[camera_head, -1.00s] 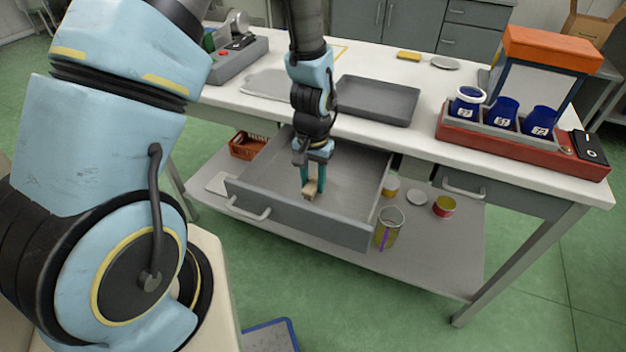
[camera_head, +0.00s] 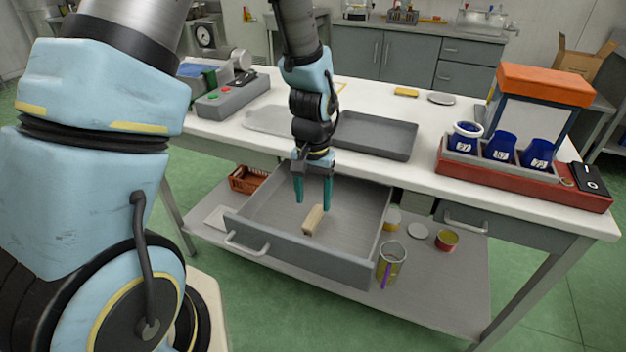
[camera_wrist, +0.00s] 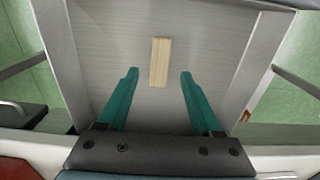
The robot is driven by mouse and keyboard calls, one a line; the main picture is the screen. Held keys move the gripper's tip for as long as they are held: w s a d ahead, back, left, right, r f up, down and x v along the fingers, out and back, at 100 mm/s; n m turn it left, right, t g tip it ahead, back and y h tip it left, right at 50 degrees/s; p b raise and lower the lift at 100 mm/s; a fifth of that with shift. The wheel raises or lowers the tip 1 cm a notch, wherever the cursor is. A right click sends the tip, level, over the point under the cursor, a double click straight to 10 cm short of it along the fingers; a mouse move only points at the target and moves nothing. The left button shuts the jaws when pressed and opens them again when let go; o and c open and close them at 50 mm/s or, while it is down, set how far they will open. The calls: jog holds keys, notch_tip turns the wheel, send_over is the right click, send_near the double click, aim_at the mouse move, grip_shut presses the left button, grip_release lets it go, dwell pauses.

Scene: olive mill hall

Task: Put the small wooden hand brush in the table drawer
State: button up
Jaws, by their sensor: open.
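The small wooden hand brush (camera_head: 313,221) lies on the floor of the open table drawer (camera_head: 352,205), near its front. In the wrist view the brush (camera_wrist: 160,62) is a pale wooden block, lying just beyond and between the fingertips. My gripper (camera_head: 313,195) is open and empty above the drawer, with its teal fingers apart and clear of the brush. It also shows in the wrist view (camera_wrist: 158,75). The brush's bristles cannot be made out. The drawer is pulled well out and its front handle (camera_head: 246,247) faces me.
A grey tray (camera_head: 375,134) lies on the white tabletop (camera_head: 425,163) behind the drawer. A red rack with blue cups (camera_head: 502,144) stands at the right. A shelf below holds several tins and a glass jar (camera_head: 391,262). A second drawer at the right is shut.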

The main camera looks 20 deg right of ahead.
aim_at(313, 217)
notch_tip(313, 217, up, 6)
jog(key=a+r+n, duration=0.3)
jog(key=a, duration=0.9)
jog(key=w+a+r+n+t, duration=0.1)
jog(key=a+r+n, duration=0.2)
jog(key=a, duration=1)
jog(key=shift+w+n+t+b, duration=0.2)
jog(key=shift+n+t+b, duration=0.15)
jog(key=shift+n, duration=0.35)
jog(key=shift+a, duration=0.1)
